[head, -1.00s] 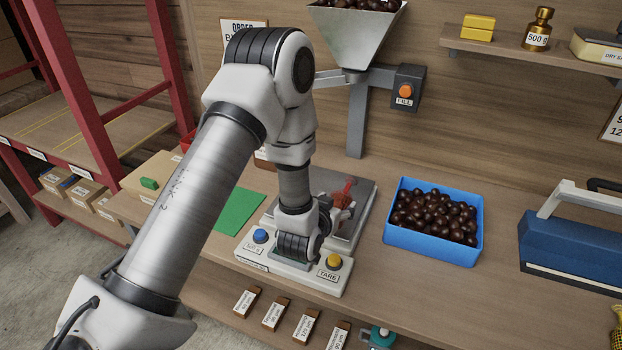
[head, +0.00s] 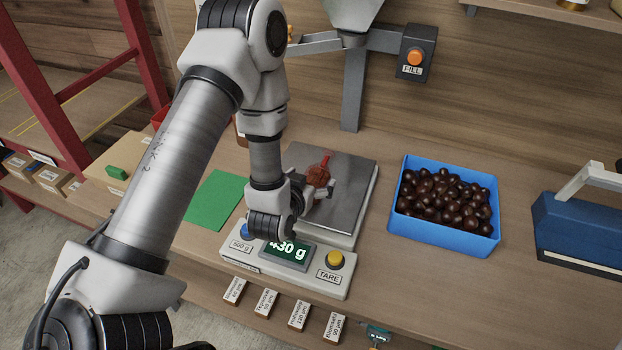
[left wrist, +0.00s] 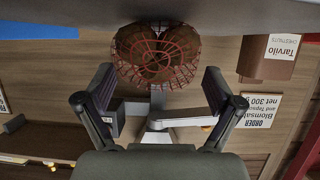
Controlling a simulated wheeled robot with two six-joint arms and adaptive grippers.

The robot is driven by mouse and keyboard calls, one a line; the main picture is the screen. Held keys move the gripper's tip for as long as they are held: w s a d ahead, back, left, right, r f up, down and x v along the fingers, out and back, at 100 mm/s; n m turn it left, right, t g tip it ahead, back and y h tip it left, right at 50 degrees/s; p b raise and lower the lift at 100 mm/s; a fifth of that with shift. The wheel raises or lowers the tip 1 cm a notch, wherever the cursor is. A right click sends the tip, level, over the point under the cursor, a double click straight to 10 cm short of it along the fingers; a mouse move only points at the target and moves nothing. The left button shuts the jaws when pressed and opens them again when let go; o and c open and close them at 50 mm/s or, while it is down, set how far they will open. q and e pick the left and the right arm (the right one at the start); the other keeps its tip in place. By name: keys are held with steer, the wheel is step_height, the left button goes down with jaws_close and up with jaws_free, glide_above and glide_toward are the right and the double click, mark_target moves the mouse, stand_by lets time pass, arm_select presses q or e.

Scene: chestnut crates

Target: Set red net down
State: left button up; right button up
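The red net (head: 318,174), filled with brown chestnuts, sits on the grey pan of the scale (head: 345,215). The scale's display shows 430 g, its left edge partly covered by my wrist. My left gripper (head: 309,192) is low over the pan, right at the net; its fingers are small and partly hidden in the head view. In the left wrist view, the fingers (left wrist: 158,74) are spread wide and the net (left wrist: 155,55) is at their tips, between them, with no clear grip. My right gripper is in neither view.
A blue crate (head: 399,225) of loose chestnuts stands right of the scale. A green mat (head: 214,199) lies to its left. The hopper post (head: 353,90) and FILL box (head: 416,52) rise behind. A blue case (head: 575,230) stands far right.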

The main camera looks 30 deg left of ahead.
arm_select(q)
steer(key=shift+w+d, duration=0.1)
steer(key=v, duration=0.3)
steer(key=shift+s+r, duration=0.15)
steer(key=shift+s, duration=0.2)
steer(key=shift+s+d+r+p, duration=0.2)
steer(key=shift+s+r+p, duration=0.6)
steer(key=shift+r+p, duration=0.05)
steer(key=f+p+v, duration=0.1)
steer(key=p+v, duration=0.5)
steer(key=p, duration=0.2)
steer(key=shift+s+p, duration=0.2)
steer(key=shift+p, duration=0.2)
steer(key=shift+d, duration=0.1)
